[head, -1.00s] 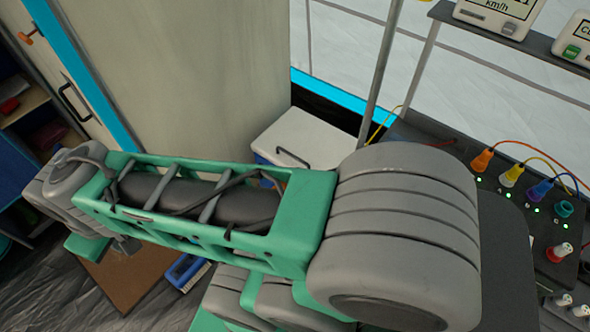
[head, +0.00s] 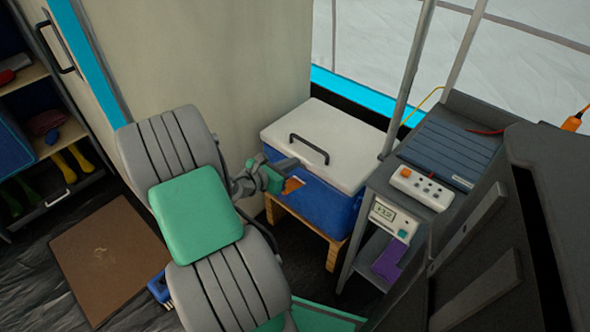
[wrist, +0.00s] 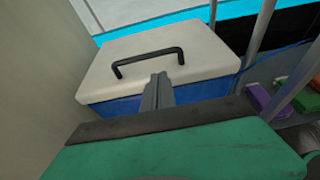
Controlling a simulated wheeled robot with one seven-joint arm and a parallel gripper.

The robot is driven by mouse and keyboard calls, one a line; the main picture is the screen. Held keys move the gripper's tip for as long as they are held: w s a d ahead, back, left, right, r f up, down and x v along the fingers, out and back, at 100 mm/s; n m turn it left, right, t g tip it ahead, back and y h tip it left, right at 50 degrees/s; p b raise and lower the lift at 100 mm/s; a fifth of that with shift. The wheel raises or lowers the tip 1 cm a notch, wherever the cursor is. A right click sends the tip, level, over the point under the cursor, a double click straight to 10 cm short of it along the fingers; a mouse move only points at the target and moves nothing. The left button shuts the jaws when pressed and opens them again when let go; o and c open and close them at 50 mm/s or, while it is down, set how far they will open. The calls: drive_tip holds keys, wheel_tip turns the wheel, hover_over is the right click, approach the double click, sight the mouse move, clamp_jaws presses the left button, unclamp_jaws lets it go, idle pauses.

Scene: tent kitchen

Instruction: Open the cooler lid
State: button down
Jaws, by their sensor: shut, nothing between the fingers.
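The cooler has a white lid (head: 328,142) with a black handle (head: 309,149) and a blue body (head: 318,203); it stands on a low wooden stand (head: 334,255). The lid lies flat on the body. In the head view my gripper (head: 291,163) is by the cooler's left front edge, close to the lid. In the wrist view the shut, empty fingers (wrist: 160,77) point at the lid (wrist: 205,62), in front of the handle (wrist: 147,61). I cannot tell whether the fingertips touch the lid. My wrist hides part of the cooler's front in the wrist view.
A grey cart (head: 375,180) with a white power strip (head: 423,187) stands close on the cooler's right. A pale wall panel (head: 200,60) rises behind and left. A brown mat (head: 105,258) lies on the floor at left, with shelves (head: 45,150) beyond.

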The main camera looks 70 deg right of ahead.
sight(306, 158)
drive_tip(key=b+x, duration=0.2)
drive_tip(key=x, duration=0.5)
drive_tip(key=shift+a+f, duration=0.15)
drive_tip(key=shift+s+d, duration=0.1)
drive_tip(key=shift+d, duration=0.45)
